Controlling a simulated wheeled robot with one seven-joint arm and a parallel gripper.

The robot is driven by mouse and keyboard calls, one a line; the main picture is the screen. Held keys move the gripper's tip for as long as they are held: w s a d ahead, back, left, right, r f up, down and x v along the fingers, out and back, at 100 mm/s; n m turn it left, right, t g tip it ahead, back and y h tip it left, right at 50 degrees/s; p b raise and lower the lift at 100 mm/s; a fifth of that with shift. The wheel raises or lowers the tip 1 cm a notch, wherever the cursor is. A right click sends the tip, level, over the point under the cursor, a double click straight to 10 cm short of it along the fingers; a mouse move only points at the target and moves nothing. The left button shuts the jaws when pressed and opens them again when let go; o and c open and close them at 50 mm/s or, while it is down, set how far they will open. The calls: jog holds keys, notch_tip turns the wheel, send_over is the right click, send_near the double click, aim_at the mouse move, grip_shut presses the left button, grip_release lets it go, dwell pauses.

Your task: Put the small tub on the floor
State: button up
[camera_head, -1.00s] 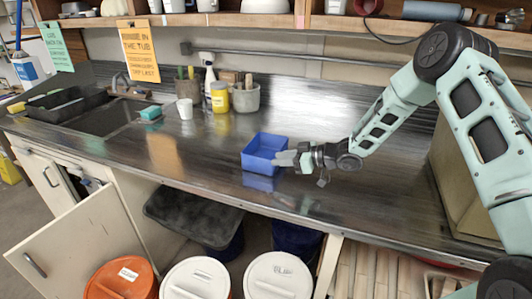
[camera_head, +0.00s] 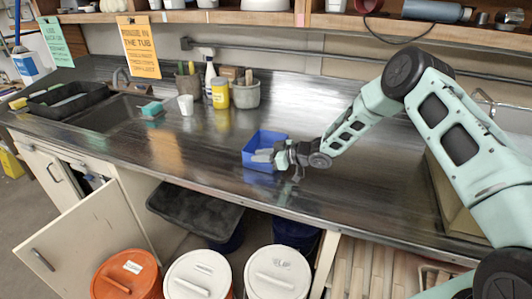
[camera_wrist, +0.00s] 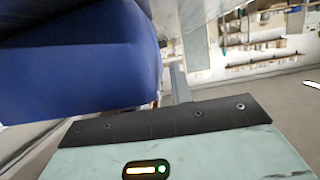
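The small tub is a blue open box (camera_head: 258,164) on the dark metal counter (camera_head: 200,165), near its front edge. My gripper (camera_head: 264,155) reaches it from the right, with pale fingertips overlapping the tub's right side and interior in the head view. In the wrist view the tub's blue wall (camera_wrist: 85,65) fills the upper left, very close. One grey finger (camera_wrist: 180,85) shows just right of that wall; the other finger is hidden. Whether the fingers are closed on the wall cannot be seen. The tub rests on the counter.
Below the counter stand an orange-lidded bucket (camera_head: 125,275) and two white-lidded buckets (camera_head: 197,277), (camera_head: 278,274). A dark tray (camera_head: 195,215) and an open cabinet door (camera_head: 85,240) are there too. Bare floor (camera_head: 35,205) shows at far left. Pots and a yellow jar (camera_head: 220,93) stand behind.

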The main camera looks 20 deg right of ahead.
grip_shut()
jog(key=shift+r, duration=0.2)
